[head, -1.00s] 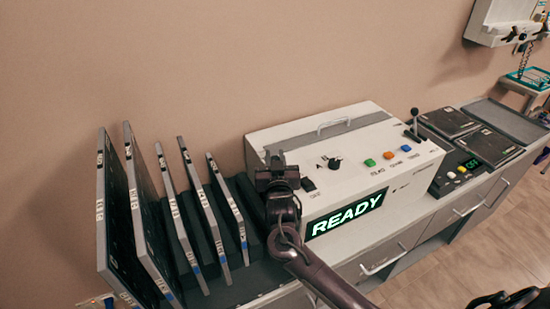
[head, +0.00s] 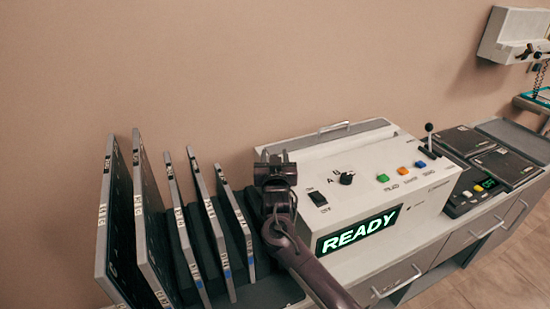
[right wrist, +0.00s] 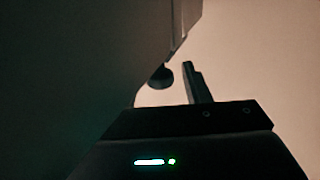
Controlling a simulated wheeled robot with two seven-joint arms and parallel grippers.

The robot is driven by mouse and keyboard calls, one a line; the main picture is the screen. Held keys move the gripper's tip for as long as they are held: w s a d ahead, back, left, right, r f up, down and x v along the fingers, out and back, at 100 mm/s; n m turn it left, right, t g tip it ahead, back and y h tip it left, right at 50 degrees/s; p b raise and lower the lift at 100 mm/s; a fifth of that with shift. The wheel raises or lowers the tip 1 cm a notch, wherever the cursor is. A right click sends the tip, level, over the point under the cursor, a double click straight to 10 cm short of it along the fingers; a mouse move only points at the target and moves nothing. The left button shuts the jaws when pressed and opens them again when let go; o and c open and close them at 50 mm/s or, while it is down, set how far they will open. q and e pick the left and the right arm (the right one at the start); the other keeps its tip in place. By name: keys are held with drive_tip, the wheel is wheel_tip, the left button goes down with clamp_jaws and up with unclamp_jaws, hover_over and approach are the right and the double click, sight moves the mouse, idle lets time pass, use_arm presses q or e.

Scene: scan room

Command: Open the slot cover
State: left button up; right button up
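The white scanner machine (head: 360,190) stands on the counter with a lit READY display (head: 358,232). I cannot make out a slot cover in the head view; the machine's left side is mostly hidden behind my arm. My right gripper (head: 275,156) is at the machine's left end, its two fingers apart with nothing visible between them. In the right wrist view, one finger (right wrist: 198,84) shows beside a dark rounded knob (right wrist: 160,77) at the edge of a large dark surface (right wrist: 75,65). I cannot tell whether they touch. My left gripper is out of view.
Several upright grey panels (head: 145,225) stand in a rack close to the left of my right gripper. Dark flat cassettes (head: 505,166) lie to the right.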

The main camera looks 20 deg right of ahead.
drive_tip(key=shift+s, duration=0.1)
drive_tip(key=b+v, duration=0.1)
drive_tip(key=v, duration=0.6)
drive_tip(key=shift+s, duration=0.3)
drive_tip(key=shift+a+r, duration=0.1)
